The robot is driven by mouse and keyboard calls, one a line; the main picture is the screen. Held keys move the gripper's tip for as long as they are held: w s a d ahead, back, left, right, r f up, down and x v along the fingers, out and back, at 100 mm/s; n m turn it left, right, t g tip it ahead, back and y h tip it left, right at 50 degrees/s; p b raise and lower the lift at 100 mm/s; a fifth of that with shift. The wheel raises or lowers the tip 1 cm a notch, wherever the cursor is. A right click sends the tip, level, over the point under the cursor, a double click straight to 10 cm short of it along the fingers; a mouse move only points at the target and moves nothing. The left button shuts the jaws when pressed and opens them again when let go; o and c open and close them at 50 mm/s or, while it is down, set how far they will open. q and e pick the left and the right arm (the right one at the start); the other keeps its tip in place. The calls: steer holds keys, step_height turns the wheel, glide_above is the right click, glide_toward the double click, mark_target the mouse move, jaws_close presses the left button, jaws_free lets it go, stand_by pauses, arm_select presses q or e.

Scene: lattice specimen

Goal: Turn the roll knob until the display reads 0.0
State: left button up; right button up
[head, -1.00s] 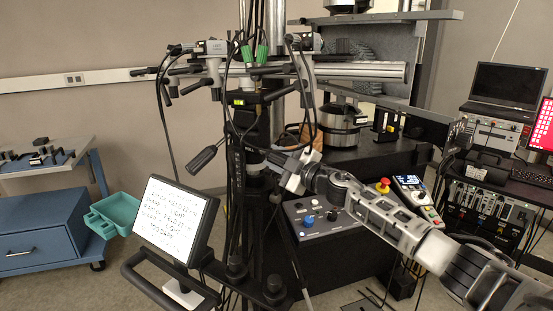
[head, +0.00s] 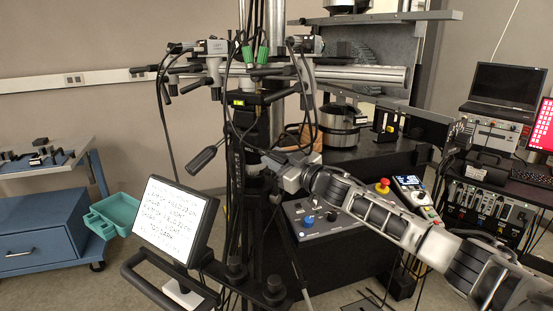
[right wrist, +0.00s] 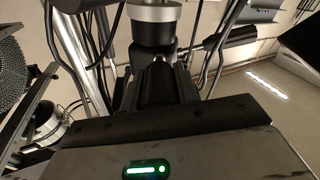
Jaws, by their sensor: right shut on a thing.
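My right gripper (head: 270,161) reaches in from the right to the black tripod head below the crossbar in the head view. It is shut on a knob, taken to be the roll knob, which its fingers mostly hide there. In the right wrist view a round black knob with a silver band (right wrist: 152,12) sits at the ends of the dark fingers (right wrist: 153,62). A small yellow-green lit display (head: 239,102) is on the column above; its digits are too small to read. My left gripper is not in view.
A black lever handle (head: 204,158) sticks out left of the head. Dark cables hang around the column. A tilted white text panel (head: 170,222) stands at front left. A control box (head: 320,218) with knobs lies below my right arm. A red stop button (head: 383,186) is nearby.

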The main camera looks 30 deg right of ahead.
stand_by(0.5)
steer(key=o, duration=1)
steer(key=shift+s, duration=0.1)
steer(key=shift+s+d+f, duration=0.15)
steer(key=shift+s, duration=0.15)
arm_select(q)
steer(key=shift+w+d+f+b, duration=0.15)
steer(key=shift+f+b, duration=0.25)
steer(key=shift+b, duration=0.5)
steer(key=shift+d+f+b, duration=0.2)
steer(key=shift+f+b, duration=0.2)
steer(key=shift+b, duration=0.5)
arm_select(e)
steer(key=shift+v, duration=7.6)
